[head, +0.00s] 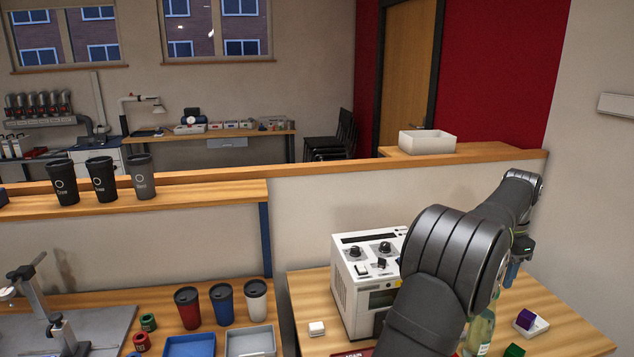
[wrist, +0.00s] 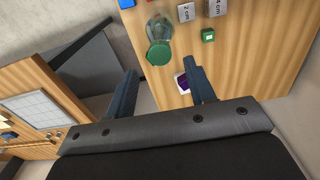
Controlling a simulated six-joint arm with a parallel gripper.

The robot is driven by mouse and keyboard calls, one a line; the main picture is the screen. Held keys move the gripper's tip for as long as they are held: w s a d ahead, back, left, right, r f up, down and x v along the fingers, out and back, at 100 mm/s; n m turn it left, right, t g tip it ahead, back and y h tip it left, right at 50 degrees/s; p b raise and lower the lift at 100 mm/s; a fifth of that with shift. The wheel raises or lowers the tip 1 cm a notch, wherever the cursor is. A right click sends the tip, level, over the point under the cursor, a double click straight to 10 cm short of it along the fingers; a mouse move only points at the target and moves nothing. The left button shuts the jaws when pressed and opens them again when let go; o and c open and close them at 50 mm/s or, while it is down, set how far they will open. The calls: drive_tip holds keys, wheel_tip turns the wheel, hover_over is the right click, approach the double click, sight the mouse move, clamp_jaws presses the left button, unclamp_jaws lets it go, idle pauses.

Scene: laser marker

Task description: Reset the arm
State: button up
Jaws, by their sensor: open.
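My arm reaches in from the bottom right of the head view, its dark links crossing in front of the white machine. My gripper (head: 511,274) is above the right table, its blue fingers partly hidden by the arm. In the wrist view my gripper (wrist: 160,68) is open, with its two blue fingers spread wide and nothing held between them. A purple block (head: 525,319) on a white piece lies on the table below the gripper. The purple block also shows in the wrist view (wrist: 183,82), beside the right finger.
The white machine (head: 352,290) with black knobs stands on the right table. A clear bottle (head: 479,333) stands close to my arm; its green cap (wrist: 158,54) shows in the wrist view. A low wall runs behind.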

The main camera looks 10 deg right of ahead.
wheel_tip(320, 180, down, 7)
drive_tip(key=shift+r, duration=2.05)
